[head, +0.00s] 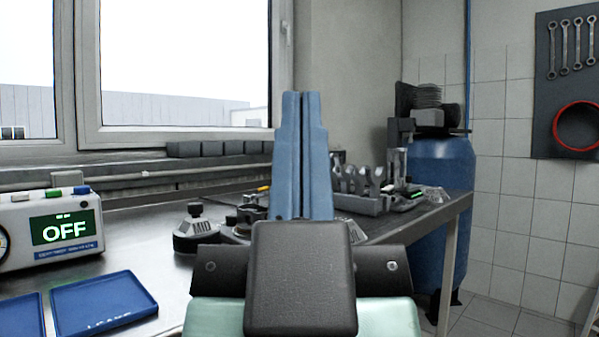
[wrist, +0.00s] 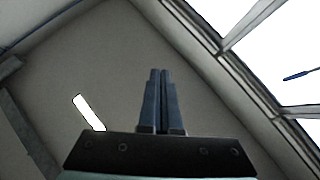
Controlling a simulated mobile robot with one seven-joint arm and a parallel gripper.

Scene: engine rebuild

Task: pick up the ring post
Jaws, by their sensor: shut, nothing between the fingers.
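My gripper (head: 302,94) stands upright in the middle of the head view, its blue fingers together and empty. In the wrist view my gripper (wrist: 160,72) points at the ceiling with its fingers side by side. I cannot clearly pick out the ring post. A dark block marked MID (head: 196,230) with a knob on top sits on the bench left of my gripper. A similar labelled block is mostly hidden behind my fingers. My gripper touches none of these and hides part of the bench behind it.
A metal bench (head: 140,225) runs under the window. A grey box showing OFF (head: 55,228) and blue trays (head: 102,301) stand at left. A grey rack of metal parts (head: 366,204) is right of my fingers. A blue drum (head: 437,215) stands beyond the bench's right end.

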